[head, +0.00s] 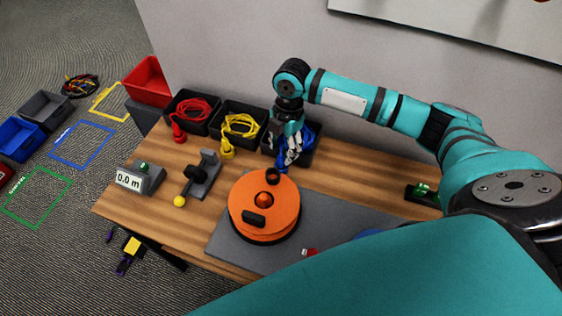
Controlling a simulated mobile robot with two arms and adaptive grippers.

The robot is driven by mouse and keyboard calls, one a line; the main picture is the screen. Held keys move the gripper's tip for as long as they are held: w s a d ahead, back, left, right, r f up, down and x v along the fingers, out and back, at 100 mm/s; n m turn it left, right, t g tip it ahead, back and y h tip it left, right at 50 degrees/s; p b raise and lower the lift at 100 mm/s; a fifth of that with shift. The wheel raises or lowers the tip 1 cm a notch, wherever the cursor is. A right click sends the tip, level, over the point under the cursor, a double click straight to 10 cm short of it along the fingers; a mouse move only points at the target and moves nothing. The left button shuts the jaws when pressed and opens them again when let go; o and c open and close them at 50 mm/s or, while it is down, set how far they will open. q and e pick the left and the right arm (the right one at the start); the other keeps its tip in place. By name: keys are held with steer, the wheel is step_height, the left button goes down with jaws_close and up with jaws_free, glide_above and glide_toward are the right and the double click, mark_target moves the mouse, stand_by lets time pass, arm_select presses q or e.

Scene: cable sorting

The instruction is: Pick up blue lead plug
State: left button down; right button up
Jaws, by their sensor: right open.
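The blue lead plug (282,165) shows at the front of a black bin, just below and partly behind my right gripper. The blue lead (308,135) lies coiled in that black bin (303,161), partly hidden by the gripper. My right gripper (286,158) points down at the plug with its fingers open. I cannot tell whether the fingers touch the plug. My left gripper is out of view.
Black bins with a red lead (193,109) and a yellow lead (240,125) stand to the left, their plugs in front. An orange reel (264,190) sits on a grey mat (225,238) close in front. A length display (130,180) stands at the table's left.

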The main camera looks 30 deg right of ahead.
mark_target(282, 156)
steer(key=f, duration=0.4)
steer(key=shift+a+f+p, duration=0.15)
steer(key=shift+a+p, duration=0.15)
steer(key=shift+p, duration=0.05)
steer(key=shift+c, duration=0.3)
jaws_close()
